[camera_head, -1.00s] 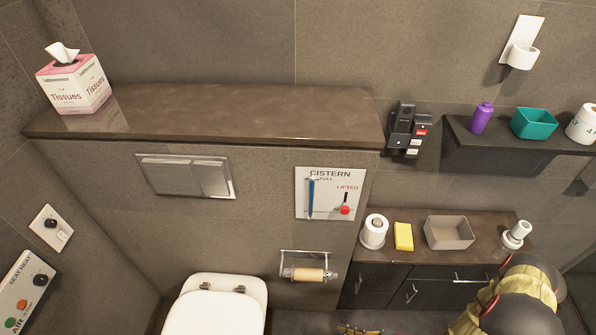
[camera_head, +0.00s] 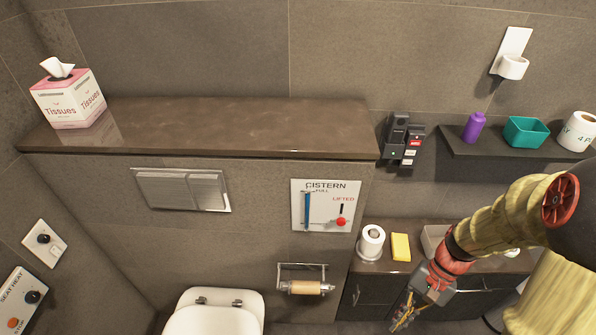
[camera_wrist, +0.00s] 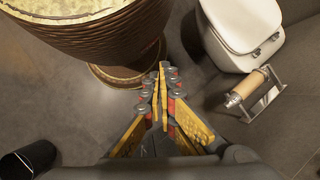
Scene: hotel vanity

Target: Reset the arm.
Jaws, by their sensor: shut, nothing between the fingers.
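My gripper (camera_head: 403,318) is at the lower right of the head view, in front of the dark vanity cabinet and low near its doors. In the wrist view my gripper (camera_wrist: 160,72) has its yellow fingers together, with nothing between them. It points down toward the floor, apart from everything around it.
The toilet (camera_head: 213,312) stands left of my gripper, with the paper holder (camera_head: 304,287) on the wall between. A round ribbed brown object (camera_wrist: 95,45) and a black bin (camera_wrist: 27,160) stand on the floor. A paper roll (camera_head: 370,243) and yellow sponge (camera_head: 401,247) sit on the counter.

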